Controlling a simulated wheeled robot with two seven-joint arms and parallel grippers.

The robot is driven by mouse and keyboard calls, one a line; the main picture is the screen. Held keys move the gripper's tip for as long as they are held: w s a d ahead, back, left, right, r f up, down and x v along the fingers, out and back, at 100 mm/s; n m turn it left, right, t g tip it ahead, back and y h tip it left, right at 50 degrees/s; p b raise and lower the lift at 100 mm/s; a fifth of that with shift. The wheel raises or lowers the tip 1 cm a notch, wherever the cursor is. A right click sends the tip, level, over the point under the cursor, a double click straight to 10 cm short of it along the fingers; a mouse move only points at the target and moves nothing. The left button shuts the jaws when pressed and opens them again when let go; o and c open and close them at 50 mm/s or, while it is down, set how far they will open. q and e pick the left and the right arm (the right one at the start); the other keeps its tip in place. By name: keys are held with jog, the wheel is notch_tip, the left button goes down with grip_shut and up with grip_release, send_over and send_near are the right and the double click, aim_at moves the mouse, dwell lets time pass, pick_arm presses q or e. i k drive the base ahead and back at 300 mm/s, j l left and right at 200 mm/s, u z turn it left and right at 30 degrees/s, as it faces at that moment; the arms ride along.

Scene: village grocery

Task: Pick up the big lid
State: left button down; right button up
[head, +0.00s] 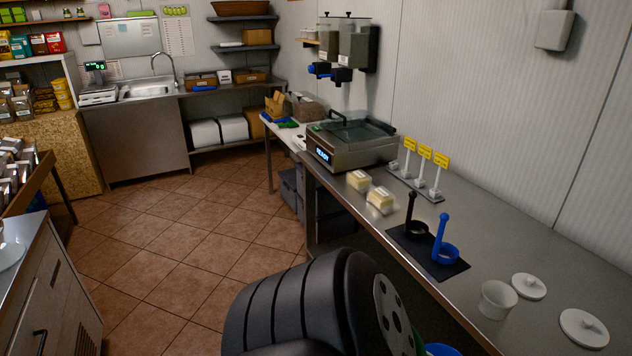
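Two round white lids with knobs lie on the steel counter (470,205) at the lower right. The nearer, larger-looking one is the big lid (584,328), close to the picture's right edge. The smaller lid (528,287) lies behind it and to its left. Nothing touches or covers the big lid. A black arm part, probably mine, fills the bottom middle, left of the counter's front edge. Neither gripper's fingers can be seen.
Farther back are two pale yellow blocks (380,200), a rack with yellow tags (420,188) and a sealing machine (350,142). The counter right of the mat is mostly clear.

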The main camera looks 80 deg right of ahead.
aim_at(583, 327)
jog(key=k+j+z, duration=0.1)
jog(key=z, duration=0.4)
jog(key=k+j+z, duration=0.1)
jog(key=j+z, duration=0.15)
jog(key=z, duration=0.2)
jog(key=k+j+z, duration=0.15)
jog(key=z, duration=0.35)
jog(key=k+z, duration=0.15)
jog(key=z, duration=0.35)
